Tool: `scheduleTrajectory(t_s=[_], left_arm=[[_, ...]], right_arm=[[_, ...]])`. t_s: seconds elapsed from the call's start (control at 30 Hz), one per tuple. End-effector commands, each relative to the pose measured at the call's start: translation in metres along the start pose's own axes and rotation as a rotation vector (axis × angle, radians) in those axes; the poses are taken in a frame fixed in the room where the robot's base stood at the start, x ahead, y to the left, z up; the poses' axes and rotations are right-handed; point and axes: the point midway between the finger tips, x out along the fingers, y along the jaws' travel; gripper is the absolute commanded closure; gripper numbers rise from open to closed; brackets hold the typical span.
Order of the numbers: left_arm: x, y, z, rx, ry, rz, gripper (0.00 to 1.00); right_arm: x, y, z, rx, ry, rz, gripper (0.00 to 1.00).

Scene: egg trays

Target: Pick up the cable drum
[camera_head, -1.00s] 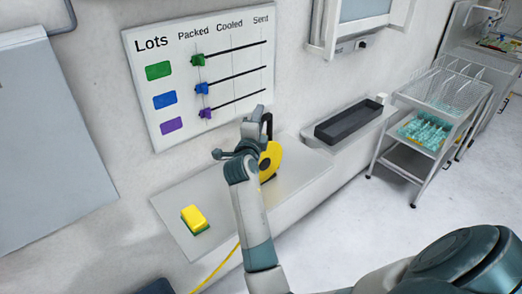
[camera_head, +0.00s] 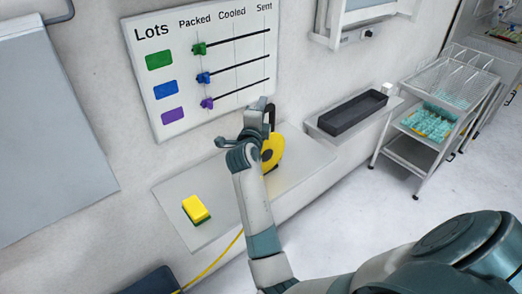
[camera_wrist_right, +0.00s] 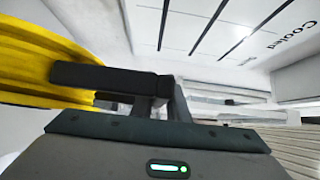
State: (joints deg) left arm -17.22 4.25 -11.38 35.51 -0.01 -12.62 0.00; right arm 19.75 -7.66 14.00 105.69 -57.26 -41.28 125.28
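The cable drum (camera_head: 273,148) is yellow with a dark hub and a black handle (camera_head: 270,117). It stands upright on the pale wall shelf, partly hidden behind my right arm. My right gripper (camera_head: 256,117) is at the drum's upper left, by the handle. In the right wrist view, the drum's yellow rim (camera_wrist_right: 40,62) fills the left side. A dark bar, apparently the handle, crosses in front of the finger area (camera_wrist_right: 155,105). I cannot tell whether the fingers are closed on it. My left gripper is not in view.
A yellow and green sponge (camera_head: 196,209) lies on the left of the shelf (camera_head: 218,190). A yellow cable (camera_head: 218,258) hangs below it. A lots board (camera_head: 205,75) is on the wall behind. A black tray (camera_head: 352,111) and a wire-rack trolley (camera_head: 428,115) stand right.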

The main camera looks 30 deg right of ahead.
Motion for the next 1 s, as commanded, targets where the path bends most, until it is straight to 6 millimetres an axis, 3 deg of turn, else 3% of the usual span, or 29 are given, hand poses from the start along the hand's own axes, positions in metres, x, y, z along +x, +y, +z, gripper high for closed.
scheduleTrajectory(t_s=[0.47,1.0], left_arm=[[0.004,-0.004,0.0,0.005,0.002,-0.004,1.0],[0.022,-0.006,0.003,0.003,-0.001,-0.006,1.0]], right_arm=[[0.0,-0.009,0.001,0.003,0.0,-0.005,1.0],[-0.004,-0.046,-0.006,0.004,0.001,-0.005,1.0]])
